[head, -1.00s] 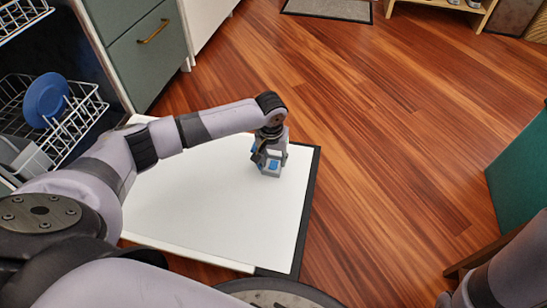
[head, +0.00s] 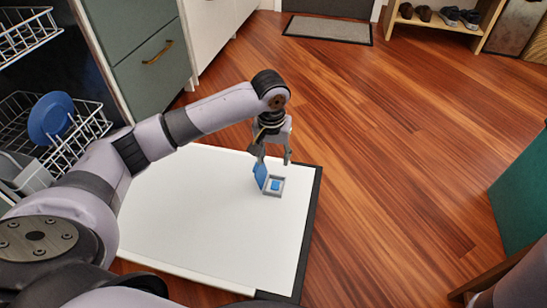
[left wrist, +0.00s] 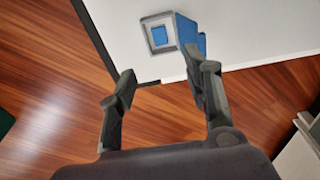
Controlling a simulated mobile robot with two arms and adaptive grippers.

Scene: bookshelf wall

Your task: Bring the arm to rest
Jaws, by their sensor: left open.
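My left gripper (head: 272,157) is open and empty, pointing down above the white board. It also shows in the left wrist view (left wrist: 166,76), its two fingers spread apart. Below it, a small grey square holder (head: 275,186) with a blue square in its middle sits on the board; it is also in the left wrist view (left wrist: 172,35). A blue piece (head: 261,176) stands close beside the holder, partly behind a finger; I cannot tell whether they are joined. Part of my right arm shows at the lower right, but its gripper is not in view.
The white board (head: 200,225) has a dark edge on its right. A dish rack (head: 85,135) with a blue plate (head: 50,118) stands at the left by green drawers (head: 145,55). A teal block (head: 520,190) is at the right.

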